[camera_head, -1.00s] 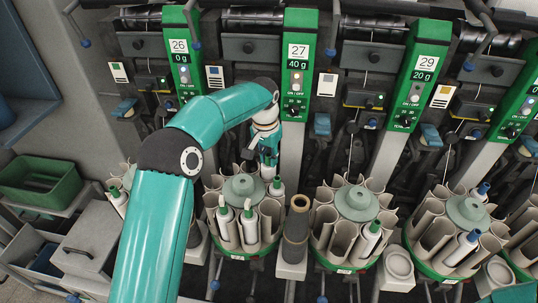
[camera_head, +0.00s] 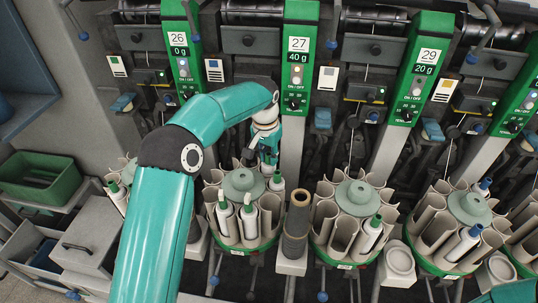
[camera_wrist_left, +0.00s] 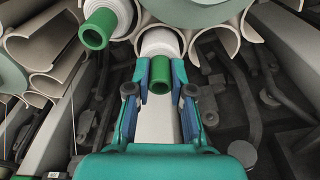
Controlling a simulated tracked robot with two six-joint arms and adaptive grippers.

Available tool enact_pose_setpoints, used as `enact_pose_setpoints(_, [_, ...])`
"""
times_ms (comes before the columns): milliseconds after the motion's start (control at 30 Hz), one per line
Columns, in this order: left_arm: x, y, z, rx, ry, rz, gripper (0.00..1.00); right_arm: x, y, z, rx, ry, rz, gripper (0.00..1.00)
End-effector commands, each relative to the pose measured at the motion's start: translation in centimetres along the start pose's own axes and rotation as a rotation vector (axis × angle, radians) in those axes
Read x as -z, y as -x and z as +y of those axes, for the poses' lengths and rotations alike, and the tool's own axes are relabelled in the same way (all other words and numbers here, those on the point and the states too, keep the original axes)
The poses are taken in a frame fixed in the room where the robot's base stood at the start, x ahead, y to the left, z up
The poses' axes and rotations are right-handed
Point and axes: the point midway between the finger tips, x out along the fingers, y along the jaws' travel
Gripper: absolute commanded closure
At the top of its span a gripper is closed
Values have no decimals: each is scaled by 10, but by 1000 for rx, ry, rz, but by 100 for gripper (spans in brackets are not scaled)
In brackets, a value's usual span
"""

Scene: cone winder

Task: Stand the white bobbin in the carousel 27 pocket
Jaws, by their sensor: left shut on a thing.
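My left gripper (camera_head: 268,160) is at the back right of a carousel (camera_head: 241,184) that stands below and left of the 27 panel (camera_head: 299,45). In the left wrist view the gripper (camera_wrist_left: 161,88) is shut on the green tube end of a white bobbin (camera_wrist_left: 161,42). The bobbin's white body also shows in the head view (camera_head: 277,183), at a pocket in the carousel's rim. How deep it sits is hidden. My right gripper is not in view.
A dark cone tube (camera_head: 297,222) stands on a pedestal right of the carousel. More carousels (camera_head: 357,196) (camera_head: 468,208) stand to the right, with bobbins in some pockets. A green bin (camera_head: 45,180) is at the far left. Machine posts crowd the space behind the gripper.

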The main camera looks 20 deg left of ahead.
Motion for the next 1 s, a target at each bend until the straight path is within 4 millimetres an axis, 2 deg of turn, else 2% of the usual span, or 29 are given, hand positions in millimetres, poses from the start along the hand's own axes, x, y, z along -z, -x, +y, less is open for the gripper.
enact_pose_setpoints(367, [-1, -10, 0, 0, 0, 0, 100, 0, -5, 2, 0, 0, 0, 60])
enact_pose_setpoints(700, [-1, -10, 0, 0, 0, 0, 100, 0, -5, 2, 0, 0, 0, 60])
enact_pose_setpoints(733, [-1, -10, 0, 0, 0, 0, 75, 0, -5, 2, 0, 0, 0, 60])
enact_pose_setpoints(800, [-1, -10, 0, 0, 0, 0, 63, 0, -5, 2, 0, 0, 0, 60])
enact_pose_setpoints(900, [-1, -10, 0, 0, 0, 0, 49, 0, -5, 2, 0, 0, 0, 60])
enact_pose_setpoints(1000, [-1, -10, 0, 0, 0, 0, 49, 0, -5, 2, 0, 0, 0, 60])
